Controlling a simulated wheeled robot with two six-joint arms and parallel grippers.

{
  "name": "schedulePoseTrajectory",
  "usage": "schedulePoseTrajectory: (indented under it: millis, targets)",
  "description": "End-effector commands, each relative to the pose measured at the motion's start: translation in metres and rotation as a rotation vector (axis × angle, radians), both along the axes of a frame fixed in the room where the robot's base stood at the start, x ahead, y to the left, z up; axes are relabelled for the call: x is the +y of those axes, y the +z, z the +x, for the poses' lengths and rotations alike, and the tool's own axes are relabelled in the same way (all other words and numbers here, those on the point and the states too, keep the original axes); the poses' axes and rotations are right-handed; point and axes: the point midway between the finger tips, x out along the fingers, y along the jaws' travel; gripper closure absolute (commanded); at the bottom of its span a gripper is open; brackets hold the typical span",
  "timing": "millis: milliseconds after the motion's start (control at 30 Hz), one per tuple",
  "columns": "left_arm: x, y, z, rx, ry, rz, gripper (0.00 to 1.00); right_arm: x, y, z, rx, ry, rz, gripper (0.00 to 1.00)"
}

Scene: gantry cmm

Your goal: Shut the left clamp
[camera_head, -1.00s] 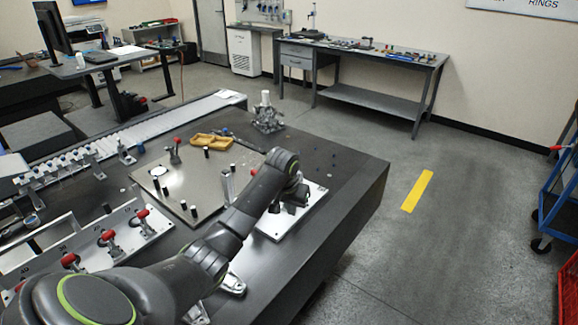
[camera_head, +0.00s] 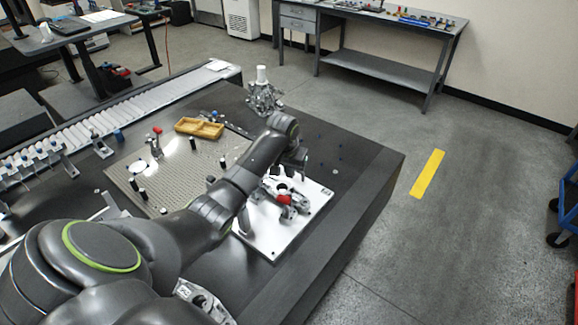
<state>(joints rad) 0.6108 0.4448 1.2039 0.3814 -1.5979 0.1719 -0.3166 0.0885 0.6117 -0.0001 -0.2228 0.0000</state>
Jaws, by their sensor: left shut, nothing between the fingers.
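A white plate (camera_head: 270,240) lies on the dark table near its right edge. A clamp with a red handle (camera_head: 286,199) sits on the plate, and more red shows just behind it, partly covered by my arm. I cannot tell for sure which is the left clamp, or whether it is open or shut. My left arm comes in from the lower left and bends down over the back of the plate. My left gripper (camera_head: 298,168) is shut and empty, close behind the red-handled clamp; I cannot tell whether it touches it. My right gripper is not in view.
A perforated plate (camera_head: 205,167) with short dark posts and a red-handled clamp (camera_head: 157,131) lies to the left. A yellow tray (camera_head: 199,128) and a metal part (camera_head: 263,93) stand farther back. The dark table (camera_head: 350,185) is mostly clear right of the white plate.

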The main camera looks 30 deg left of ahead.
Motion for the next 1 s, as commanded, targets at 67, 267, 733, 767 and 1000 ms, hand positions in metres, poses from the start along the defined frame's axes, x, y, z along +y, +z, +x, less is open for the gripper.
schedulePoseTrajectory:
  millis: [67, 267, 733, 767, 1000]
  targets:
    - [0.0, -0.014, 0.002, 0.004, 0.001, -0.002, 1.0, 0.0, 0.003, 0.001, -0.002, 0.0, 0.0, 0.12]
    - [0.002, -0.043, 0.01, 0.003, 0.001, -0.001, 1.0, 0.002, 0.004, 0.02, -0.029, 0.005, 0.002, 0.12]
    - [-0.004, -0.055, -0.02, 0.001, -0.001, 0.0, 1.0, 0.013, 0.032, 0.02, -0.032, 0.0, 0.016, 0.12]
    - [-0.004, -0.055, -0.021, 0.0, -0.001, 0.0, 1.0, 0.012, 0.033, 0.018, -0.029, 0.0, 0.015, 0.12]
    - [-0.005, -0.056, -0.026, 0.0, -0.001, 0.001, 1.0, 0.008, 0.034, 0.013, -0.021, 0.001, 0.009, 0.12]
